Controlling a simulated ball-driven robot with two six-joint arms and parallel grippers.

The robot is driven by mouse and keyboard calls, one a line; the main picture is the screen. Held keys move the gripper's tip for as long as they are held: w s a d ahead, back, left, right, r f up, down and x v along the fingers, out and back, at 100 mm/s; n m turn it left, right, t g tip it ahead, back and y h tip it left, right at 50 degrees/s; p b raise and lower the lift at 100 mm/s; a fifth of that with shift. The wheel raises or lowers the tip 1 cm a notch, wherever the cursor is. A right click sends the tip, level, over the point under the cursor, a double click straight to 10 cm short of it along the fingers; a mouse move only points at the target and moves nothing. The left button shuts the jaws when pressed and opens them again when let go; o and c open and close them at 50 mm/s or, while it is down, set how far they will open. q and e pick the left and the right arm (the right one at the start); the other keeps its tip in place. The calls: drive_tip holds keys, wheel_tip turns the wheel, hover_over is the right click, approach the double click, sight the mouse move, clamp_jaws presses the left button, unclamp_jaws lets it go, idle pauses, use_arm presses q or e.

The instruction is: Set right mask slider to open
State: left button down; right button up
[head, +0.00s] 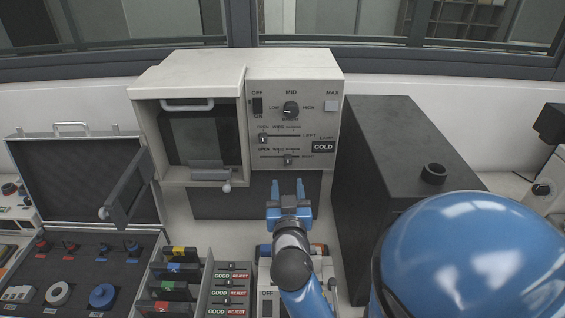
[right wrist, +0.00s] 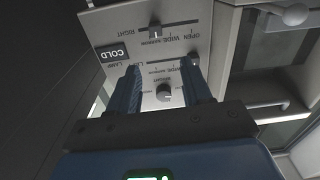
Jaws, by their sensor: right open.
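The right mask slider (head: 288,161) is the lower of two sliders on the cream press panel. Its knob stands near the NARROW label, right of OPEN and WIDE. In the right wrist view, which is upside down, this knob (right wrist: 155,31) shows beyond my fingertips. The left mask slider (head: 263,139) above it is at the OPEN end. My right gripper (head: 288,185) is open and empty, its fingers pointing at the panel from below the right slider in the head view. Its two fingers also show in the right wrist view (right wrist: 165,78). My left gripper is not in view.
A dial (head: 291,110) and an OFF/ON switch (head: 257,106) sit higher on the panel, with a COLD display (head: 323,146) at right. A tall dark box (head: 385,150) stands close on the right. A lever with a pale knob (head: 227,187) juts out at left.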

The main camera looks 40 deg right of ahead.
sight(288, 160)
drive_tip(key=p+x, duration=0.1)
drive_tip(key=x, duration=0.2)
drive_tip(key=p+x, duration=0.1)
drive_tip(key=x, duration=0.3)
drive_tip(key=p+x, duration=0.2)
drive_tip(key=x, duration=0.2)
drive_tip(key=shift+s+d+f, duration=0.15)
drive_tip(key=shift+d+f, duration=0.1)
drive_tip(key=shift+f, duration=0.15)
drive_tip(key=shift+c, duration=0.2)
clamp_jaws()
